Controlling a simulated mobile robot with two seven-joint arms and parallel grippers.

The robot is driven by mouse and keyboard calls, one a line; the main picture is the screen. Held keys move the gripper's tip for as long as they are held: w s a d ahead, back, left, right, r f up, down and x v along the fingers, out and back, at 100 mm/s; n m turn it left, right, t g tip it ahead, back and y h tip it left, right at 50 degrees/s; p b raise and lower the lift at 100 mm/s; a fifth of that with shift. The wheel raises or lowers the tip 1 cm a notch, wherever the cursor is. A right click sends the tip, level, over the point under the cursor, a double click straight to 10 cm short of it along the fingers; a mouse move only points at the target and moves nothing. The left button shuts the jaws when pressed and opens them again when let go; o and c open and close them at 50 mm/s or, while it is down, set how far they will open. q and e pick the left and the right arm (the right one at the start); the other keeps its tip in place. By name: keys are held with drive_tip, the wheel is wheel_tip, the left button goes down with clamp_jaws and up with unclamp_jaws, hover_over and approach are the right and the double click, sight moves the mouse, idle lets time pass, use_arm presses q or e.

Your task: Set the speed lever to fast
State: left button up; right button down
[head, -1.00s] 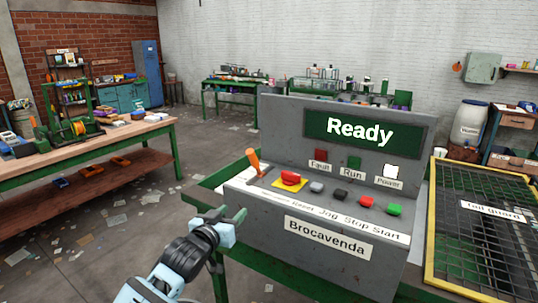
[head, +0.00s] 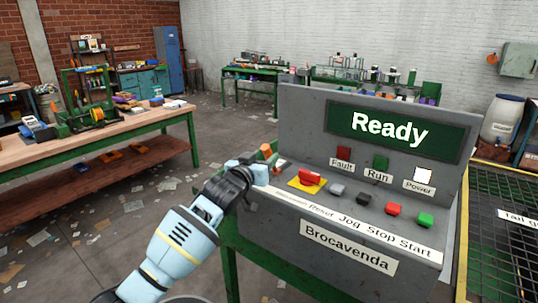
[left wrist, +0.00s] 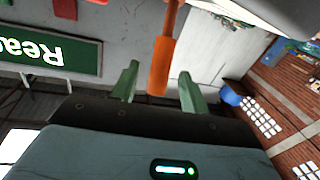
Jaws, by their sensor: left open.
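The speed lever has an orange handle (head: 266,150) and stands at the left end of the grey control console (head: 300,112). My left gripper (head: 262,171) is at the lever and partly hides it in the head view. In the left wrist view the orange handle (left wrist: 161,62) lies between the two green fingers of the open left gripper (left wrist: 160,88), with gaps visible on both sides. The screen (head: 392,129) reads "Ready". The lever's base and any speed marks are hidden or too small to read. My right gripper is not in view.
A red switch on a yellow plate (head: 293,184) sits close right of the lever, then grey, black, red and green buttons. The white power lamp (head: 424,175) is lit. A dark mesh guard (head: 500,185) stands at right. A wooden workbench (head: 100,140) is at left.

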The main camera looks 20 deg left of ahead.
sight(266, 156)
use_arm(q)
drive_tip(key=shift+w+d, duration=0.15)
drive_tip(key=shift+w, duration=0.7)
drive_tip(key=shift+w+d, duration=0.15)
drive_tip(key=shift+w, duration=0.65)
clamp_jaws()
